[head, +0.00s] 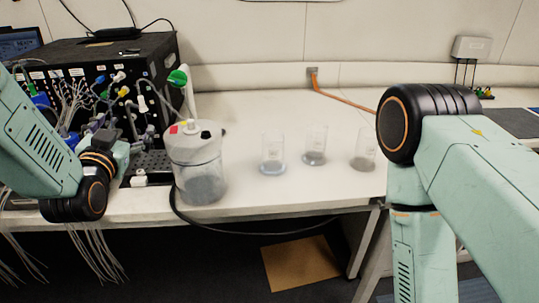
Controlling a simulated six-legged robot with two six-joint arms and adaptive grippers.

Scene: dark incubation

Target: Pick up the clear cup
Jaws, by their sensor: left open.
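Three clear cups stand upright on the white bench: a left one (272,155), a middle one (315,146) slightly farther back, and a right one (364,150) close to my right arm. Each shows a greyish bottom. I cannot tell which one is meant. My left gripper (108,128) is at the left, in front of the black equipment box, open and well apart from the cups. Its fingers are hard to make out against the dark box and cables. My right arm's links fill the right side; its gripper is not in view.
A large clear jar with a white lid (196,165) stands between my left gripper and the cups. A black box (110,60) with tubes and cables is at the left. An orange cable (345,96) lies behind the cups. The bench front (270,198) is clear.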

